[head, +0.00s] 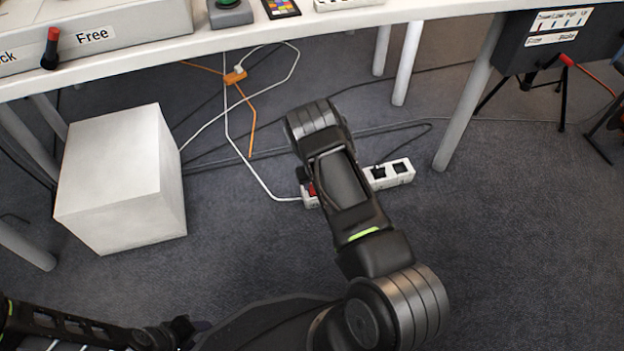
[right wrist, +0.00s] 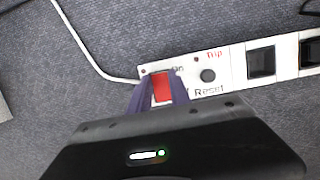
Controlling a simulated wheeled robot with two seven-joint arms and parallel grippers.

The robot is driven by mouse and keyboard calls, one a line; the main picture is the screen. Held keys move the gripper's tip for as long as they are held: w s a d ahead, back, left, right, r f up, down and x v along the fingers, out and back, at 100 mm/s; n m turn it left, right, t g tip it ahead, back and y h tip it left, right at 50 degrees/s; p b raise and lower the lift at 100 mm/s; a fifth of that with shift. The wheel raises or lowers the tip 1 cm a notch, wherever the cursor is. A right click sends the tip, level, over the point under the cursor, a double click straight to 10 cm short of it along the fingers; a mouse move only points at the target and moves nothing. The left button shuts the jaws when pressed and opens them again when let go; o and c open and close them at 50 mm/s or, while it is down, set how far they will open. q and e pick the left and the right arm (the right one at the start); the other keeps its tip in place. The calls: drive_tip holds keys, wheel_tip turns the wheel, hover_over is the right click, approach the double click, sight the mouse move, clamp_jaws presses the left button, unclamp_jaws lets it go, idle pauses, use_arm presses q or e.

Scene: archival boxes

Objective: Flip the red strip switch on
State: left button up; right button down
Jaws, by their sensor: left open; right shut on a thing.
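The white power strip (head: 391,182) lies on the carpet under the table. Its red switch (right wrist: 161,87) is at the strip's left end, by an "On" label, and a bit of it shows in the head view (head: 312,189). My right gripper (right wrist: 155,92) has its purple fingers down at the strip, shut on the red switch, one on each side. In the head view my right forearm covers the middle of the strip and hides most of the gripper. My left gripper (head: 182,329) is open, low at the left, dark and hard to make out.
A round button (right wrist: 208,75) sits between "Trip" and "Reset" labels, beside black sockets (right wrist: 262,62). A white box (head: 120,185) stands on the carpet at left. The table edge (head: 300,36) runs above, with a leg (head: 465,110) right of the strip. Cables cross the floor.

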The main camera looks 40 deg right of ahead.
drive_tip(key=f+g+b, duration=0.1)
drive_tip(key=b, duration=0.1)
drive_tip(key=shift+w+d+b, duration=0.1)
drive_tip(key=shift+w+b, duration=0.05)
drive_tip(key=shift+b, duration=0.15)
drive_tip(key=shift+r+g+y+b, duration=0.3)
drive_tip(key=shift+g+b, duration=0.1)
drive_tip(key=shift+b, duration=0.1)
drive_tip(key=shift+r, duration=0.1)
drive_tip(key=c, duration=1.2)
unclamp_jaws()
drive_tip(key=shift+r, duration=0.1)
drive_tip(key=r+p, duration=0.1)
drive_tip(key=r, duration=0.1)
drive_tip(key=r+p, duration=0.1)
drive_tip(key=r, duration=0.2)
drive_tip(key=r+p, duration=0.2)
drive_tip(key=shift+s+r, duration=0.35)
